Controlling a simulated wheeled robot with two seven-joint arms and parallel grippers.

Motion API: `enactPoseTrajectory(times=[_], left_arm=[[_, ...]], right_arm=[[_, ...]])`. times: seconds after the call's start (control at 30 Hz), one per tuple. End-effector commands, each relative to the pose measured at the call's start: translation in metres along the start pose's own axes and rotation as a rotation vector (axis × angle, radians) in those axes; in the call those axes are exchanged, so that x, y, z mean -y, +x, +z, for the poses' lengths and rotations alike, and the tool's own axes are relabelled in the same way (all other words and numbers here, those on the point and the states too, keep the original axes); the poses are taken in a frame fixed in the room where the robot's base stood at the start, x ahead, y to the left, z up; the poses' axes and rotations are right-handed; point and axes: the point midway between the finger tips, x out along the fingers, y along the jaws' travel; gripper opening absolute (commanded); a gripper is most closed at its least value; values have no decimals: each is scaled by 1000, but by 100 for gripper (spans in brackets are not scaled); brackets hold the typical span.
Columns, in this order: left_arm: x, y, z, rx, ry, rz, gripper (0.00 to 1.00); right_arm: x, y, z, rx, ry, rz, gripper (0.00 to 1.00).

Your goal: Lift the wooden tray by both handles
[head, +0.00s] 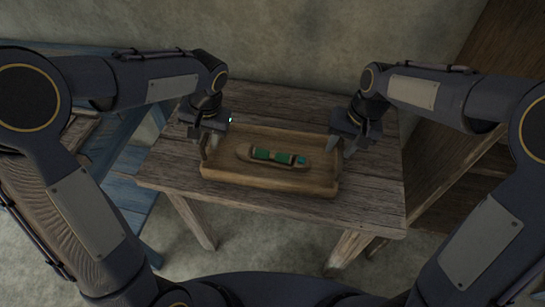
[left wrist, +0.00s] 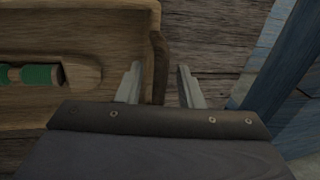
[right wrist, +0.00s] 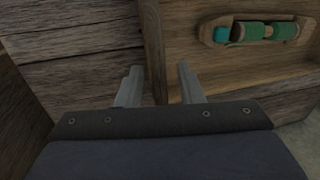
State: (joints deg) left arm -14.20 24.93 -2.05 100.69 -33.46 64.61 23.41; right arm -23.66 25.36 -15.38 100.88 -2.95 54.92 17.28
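The wooden tray (head: 268,183) sits on a small wooden table and holds a wooden shuttle (head: 243,153) with green thread and a teal piece. My left gripper (head: 205,146) is at the tray's left end. In the left wrist view its open fingers (left wrist: 159,86) stand apart on either side of the tray's end wall (left wrist: 157,48), with gaps visible. My right gripper (head: 344,147) is at the tray's right end. In the right wrist view its open fingers (right wrist: 159,84) lie on either side of the other end wall (right wrist: 152,40). The handle grips themselves are hard to make out.
The table (head: 375,190) has bare planks around the tray. A blue wooden bench (head: 130,165) stands at the left, and brown wooden shelving (head: 460,190) at the right. A plain wall (head: 290,45) rises behind the table.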

Motion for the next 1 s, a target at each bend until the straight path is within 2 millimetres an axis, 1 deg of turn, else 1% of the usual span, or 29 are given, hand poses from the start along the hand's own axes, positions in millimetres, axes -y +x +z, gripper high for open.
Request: enactPoseTrajectory(times=[0.13,0.17,0.4,0.43,0.77,0.87,1.0], left_arm=[[0,0,0,0,0,0,34],[0,0,0,0,0,0,32],[0,0,0,0,0,0,1],[0,0,0,0,0,0,0],[0,-1,0,0,0,0,0],[0,-2,0,-1,0,0,0],[2,-9,0,-1,0,0,0]], right_arm=[[0,0,0,0,0,0,34],[0,0,0,0,0,0,33],[0,0,0,0,0,0,1],[0,0,0,0,0,0,0],[0,0,0,0,0,0,0],[0,-2,0,-2,0,-1,0],[2,-9,0,-2,0,-1,0]])
